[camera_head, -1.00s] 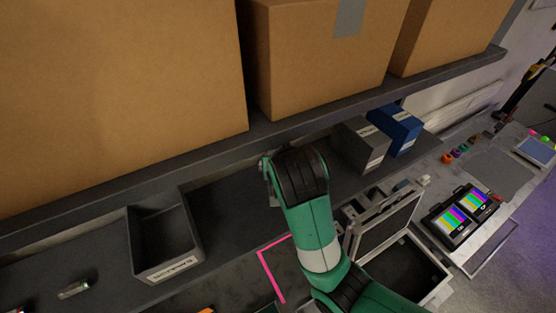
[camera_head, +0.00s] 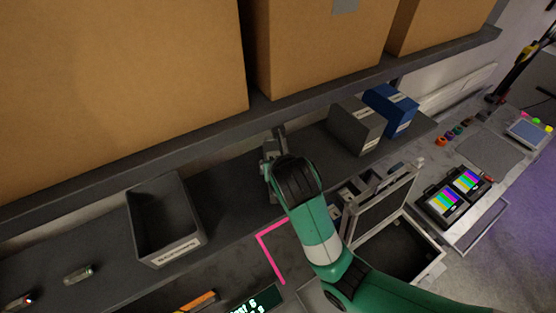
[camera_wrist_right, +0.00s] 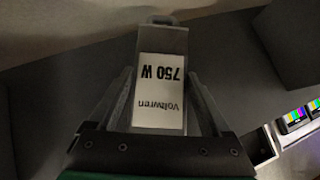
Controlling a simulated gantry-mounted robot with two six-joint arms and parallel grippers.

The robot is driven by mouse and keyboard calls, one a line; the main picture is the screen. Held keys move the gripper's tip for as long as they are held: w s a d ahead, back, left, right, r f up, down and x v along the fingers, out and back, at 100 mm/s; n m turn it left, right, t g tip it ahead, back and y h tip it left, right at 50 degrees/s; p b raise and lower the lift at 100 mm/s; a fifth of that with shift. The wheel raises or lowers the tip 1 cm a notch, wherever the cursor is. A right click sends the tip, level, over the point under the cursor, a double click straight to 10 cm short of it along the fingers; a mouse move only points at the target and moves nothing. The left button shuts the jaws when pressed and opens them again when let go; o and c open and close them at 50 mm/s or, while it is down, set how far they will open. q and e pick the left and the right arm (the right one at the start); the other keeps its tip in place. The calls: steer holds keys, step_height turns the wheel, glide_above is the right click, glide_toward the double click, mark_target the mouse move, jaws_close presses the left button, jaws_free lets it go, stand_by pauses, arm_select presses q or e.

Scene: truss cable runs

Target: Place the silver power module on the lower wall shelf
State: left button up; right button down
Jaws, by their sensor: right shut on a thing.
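The silver power module (camera_wrist_right: 161,45) fills the middle of the right wrist view, with a white label reading "Voltwren 750 W". My right gripper (camera_wrist_right: 163,98) is shut on it, one finger along each side. In the head view my right gripper (camera_head: 268,168) is over the lower wall shelf (camera_head: 225,195), in the gap between a grey bin and the boxes. Only a small part of the module (camera_head: 278,140) shows there past the wrist. I cannot tell whether its underside touches the shelf. My left gripper is not in view.
The grey bin (camera_head: 192,247) stands left on the shelf; a grey box (camera_head: 345,130) and blue box (camera_head: 388,105) stand right. Large cartons (camera_head: 320,50) sit on the upper shelf (camera_head: 150,160) above. An open case (camera_head: 425,260) lies below right.

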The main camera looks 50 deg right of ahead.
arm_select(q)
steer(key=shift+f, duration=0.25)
arm_select(e)
steer(key=shift+f, duration=0.5)
jaws_free()
steer(key=shift+f, duration=0.1)
